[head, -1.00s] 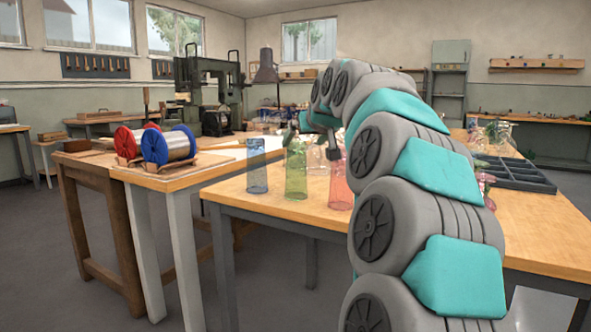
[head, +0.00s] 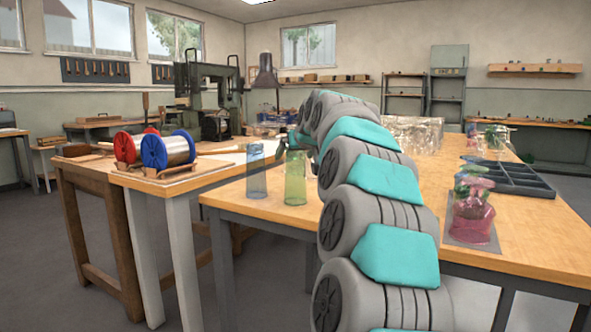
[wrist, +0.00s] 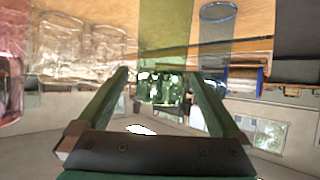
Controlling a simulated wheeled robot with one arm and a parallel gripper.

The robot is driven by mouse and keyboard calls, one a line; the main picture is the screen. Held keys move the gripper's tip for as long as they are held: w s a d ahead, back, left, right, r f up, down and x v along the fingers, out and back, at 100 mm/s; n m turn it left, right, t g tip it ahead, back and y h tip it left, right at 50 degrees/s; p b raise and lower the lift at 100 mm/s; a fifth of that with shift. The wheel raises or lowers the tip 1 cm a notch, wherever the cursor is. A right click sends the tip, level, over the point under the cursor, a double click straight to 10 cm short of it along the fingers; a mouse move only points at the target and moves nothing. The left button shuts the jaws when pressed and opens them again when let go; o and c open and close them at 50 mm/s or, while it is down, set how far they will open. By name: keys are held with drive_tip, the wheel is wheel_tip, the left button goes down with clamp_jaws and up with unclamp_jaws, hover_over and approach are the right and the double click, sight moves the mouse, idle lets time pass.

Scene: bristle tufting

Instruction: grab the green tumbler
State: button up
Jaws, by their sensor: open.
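The green tumbler (head: 295,180) stands upright near the left end of the wooden table, just left of my arm. In the wrist view, where the scene appears upside down, the green tumbler (wrist: 165,45) lines up with the gap between the fingers of my gripper (wrist: 158,76). My gripper is open and holds nothing; I cannot tell whether its tips reach around the tumbler. In the head view my arm mostly hides my gripper. A blue tumbler (head: 256,170) stands left of the green one, and shows in the wrist view (wrist: 217,30).
A pink container (head: 472,215) and a dark compartment tray (head: 515,178) lie to the right. Wire spools (head: 155,150) sit on the left bench.

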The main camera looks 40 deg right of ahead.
clamp_jaws()
idle(0.7)
